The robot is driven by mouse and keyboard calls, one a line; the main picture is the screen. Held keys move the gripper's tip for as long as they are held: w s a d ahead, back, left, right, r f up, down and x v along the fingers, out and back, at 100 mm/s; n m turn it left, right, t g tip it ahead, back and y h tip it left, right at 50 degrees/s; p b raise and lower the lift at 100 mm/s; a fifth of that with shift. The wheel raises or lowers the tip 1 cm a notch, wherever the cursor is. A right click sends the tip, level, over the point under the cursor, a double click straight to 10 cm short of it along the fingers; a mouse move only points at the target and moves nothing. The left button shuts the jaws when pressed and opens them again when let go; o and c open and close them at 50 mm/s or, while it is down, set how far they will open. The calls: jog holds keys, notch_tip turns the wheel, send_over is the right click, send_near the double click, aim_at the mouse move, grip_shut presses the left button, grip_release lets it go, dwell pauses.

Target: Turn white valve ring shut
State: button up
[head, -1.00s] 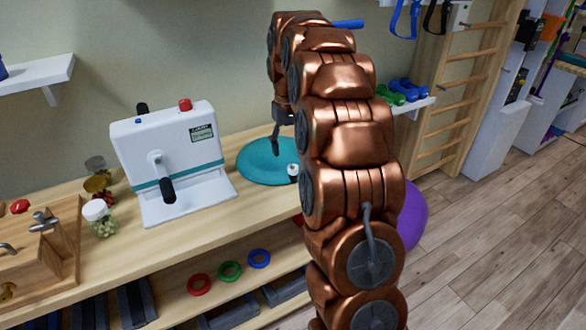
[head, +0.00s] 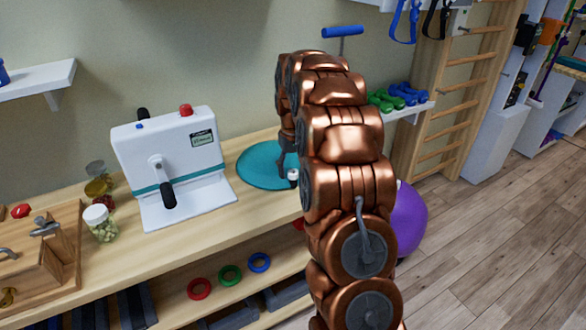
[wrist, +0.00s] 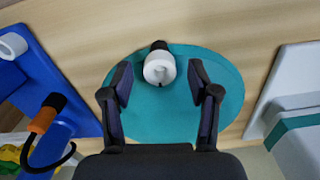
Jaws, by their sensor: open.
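The white valve ring (wrist: 159,68) shows in the wrist view with a dark stub behind it, over a round teal mat (wrist: 225,85). In the head view a small white piece, likely the same ring (head: 293,174), shows at the right edge of the teal mat (head: 255,168), partly hidden by my arm. My gripper (wrist: 160,82) is open and empty, with one finger on each side of the ring in the picture. I cannot tell how far above it the fingers are. In the head view my gripper (head: 287,165) is mostly hidden, low over the mat.
A white machine (head: 175,165) with a crank stands left of the mat. It also shows at the wrist view's right edge (wrist: 298,125). A blue board with an orange-and-black handle (wrist: 45,115) is at the wrist view's left. A jar (head: 100,222) stands on the wooden bench.

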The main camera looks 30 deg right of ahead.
jog(key=shift+f, duration=0.35)
grip_shut()
dwell(0.3)
